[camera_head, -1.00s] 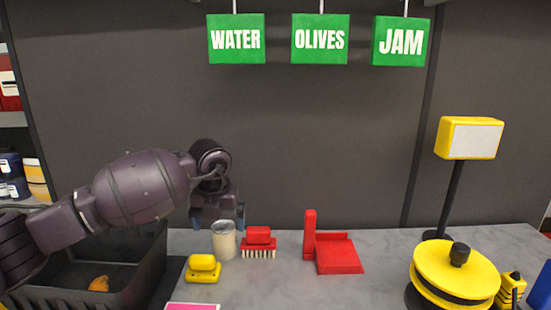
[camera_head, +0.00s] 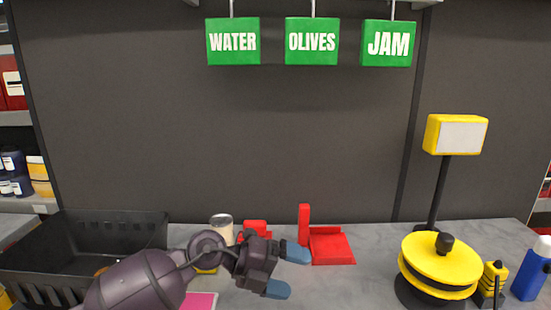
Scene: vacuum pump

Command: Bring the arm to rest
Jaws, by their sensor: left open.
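My left arm comes in from the lower left. Its gripper (camera_head: 288,271) is over the front middle of the counter, turned to the right, with two blue fingertips spread apart and nothing between them. A pale can (camera_head: 222,226) stands behind the arm, its lower part hidden. A red brush (camera_head: 256,227) is partly hidden behind the gripper. My right gripper is not in view.
A black crate (camera_head: 88,222) stands at the left. A red dustpan (camera_head: 330,246) lies just behind the gripper. A yellow-topped round device (camera_head: 440,262), a blue bottle (camera_head: 532,268) and a yellow sign post (camera_head: 437,190) are at the right. Grey counter (camera_head: 375,270) is free between.

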